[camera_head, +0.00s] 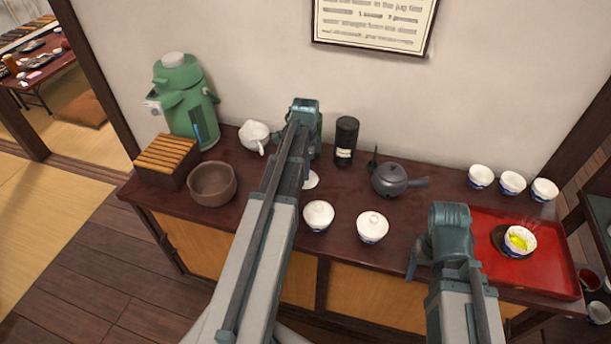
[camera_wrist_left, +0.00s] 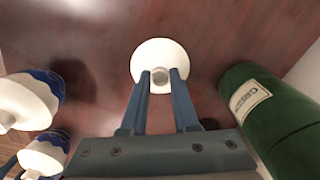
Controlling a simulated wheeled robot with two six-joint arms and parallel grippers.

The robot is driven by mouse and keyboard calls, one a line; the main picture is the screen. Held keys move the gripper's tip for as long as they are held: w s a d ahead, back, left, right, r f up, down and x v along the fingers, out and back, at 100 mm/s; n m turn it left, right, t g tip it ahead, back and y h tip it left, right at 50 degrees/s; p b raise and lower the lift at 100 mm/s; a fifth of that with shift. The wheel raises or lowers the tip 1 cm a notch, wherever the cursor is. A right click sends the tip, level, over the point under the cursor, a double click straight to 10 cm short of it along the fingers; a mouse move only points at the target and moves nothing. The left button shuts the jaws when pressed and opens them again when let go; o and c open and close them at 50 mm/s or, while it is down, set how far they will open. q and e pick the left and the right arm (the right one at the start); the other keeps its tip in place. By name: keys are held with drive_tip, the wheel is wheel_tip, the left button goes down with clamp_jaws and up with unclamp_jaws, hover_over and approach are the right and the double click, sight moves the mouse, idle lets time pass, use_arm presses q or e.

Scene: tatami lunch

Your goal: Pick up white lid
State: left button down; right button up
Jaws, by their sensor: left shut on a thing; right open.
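The white lid (camera_wrist_left: 160,54) is a round disc with a small knob. In the left wrist view my left gripper (camera_wrist_left: 160,77) is shut on the knob, one finger on each side. In the head view only an edge of the lid (camera_head: 311,181) shows beside my left arm, low over the dark counter. I cannot tell whether it touches the counter. My right gripper (camera_head: 430,262) is open at the counter's front right, by the red tray; its fingertips are mostly hidden.
A dark canister (camera_head: 346,141) and a grey teapot (camera_head: 391,180) stand behind and right. A white pot (camera_head: 254,136) and brown bowl (camera_head: 213,184) are left. The red tray (camera_head: 555,277) holds a cup.

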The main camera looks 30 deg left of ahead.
use_arm(q)
drive_tip(key=shift+s, duration=0.1)
drive_tip(key=shift+r+p, duration=0.65)
drive_tip(key=shift+p, duration=0.15)
wheel_tip(320, 180, up, 3)
drive_tip(key=p, duration=0.3)
drive_tip(key=shift+f, duration=0.1)
drive_tip(key=s+d, duration=0.2)
drive_tip(key=d, duration=0.2)
drive_tip(key=s+d, duration=0.1)
drive_tip(key=d, duration=0.3)
drive_tip(key=s+d, duration=0.2)
drive_tip(key=d, duration=0.3)
drive_tip(key=shift+s+r, duration=0.3)
drive_tip(key=shift+s+d, duration=0.3)
drive_tip(key=shift+d, duration=0.5)
drive_tip(key=shift+r+p, duration=0.15)
drive_tip(key=shift+p, duration=0.2)
